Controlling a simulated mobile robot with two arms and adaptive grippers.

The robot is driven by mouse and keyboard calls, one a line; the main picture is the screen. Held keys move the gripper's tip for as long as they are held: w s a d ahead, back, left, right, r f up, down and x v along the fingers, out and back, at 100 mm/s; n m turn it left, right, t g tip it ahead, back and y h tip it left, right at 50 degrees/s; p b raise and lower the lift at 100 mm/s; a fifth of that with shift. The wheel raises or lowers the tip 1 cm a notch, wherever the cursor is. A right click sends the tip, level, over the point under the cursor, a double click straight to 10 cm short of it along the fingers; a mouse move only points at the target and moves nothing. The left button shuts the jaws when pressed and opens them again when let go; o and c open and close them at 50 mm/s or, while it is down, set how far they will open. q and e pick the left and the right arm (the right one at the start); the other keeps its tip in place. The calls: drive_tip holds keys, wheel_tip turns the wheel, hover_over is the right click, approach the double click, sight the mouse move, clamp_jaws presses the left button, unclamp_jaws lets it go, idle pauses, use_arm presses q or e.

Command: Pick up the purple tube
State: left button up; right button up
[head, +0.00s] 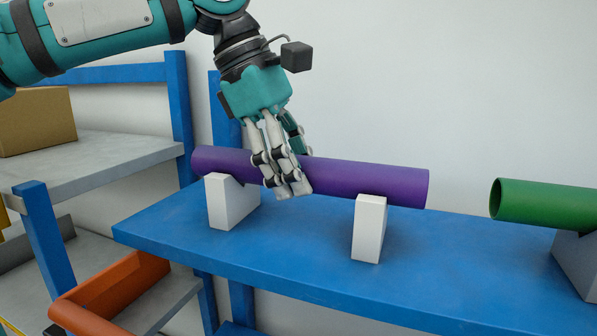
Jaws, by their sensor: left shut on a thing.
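The purple tube (365,182) lies across two white support blocks on the blue table, in the middle of the head view. My left gripper (290,188) comes down from above and is shut on the tube, left of its middle, between the two blocks. Its fingers cover part of the tube's near side. The tube's left part sits at the left white block (231,203) and its right part is at the right white block (369,229). I cannot tell whether it is lifted off them. My right gripper is not in view.
A green tube (545,204) rests on a grey support (577,262) at the right. The blue table (290,250) is bare in front of the blocks. Grey shelves (100,165) with a cardboard box (36,120) stand at the left, above an orange bin (120,285).

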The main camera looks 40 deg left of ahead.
use_arm(q)
drive_tip(key=c, duration=0.4)
clamp_jaws()
drive_tip(key=shift+r, duration=0.15)
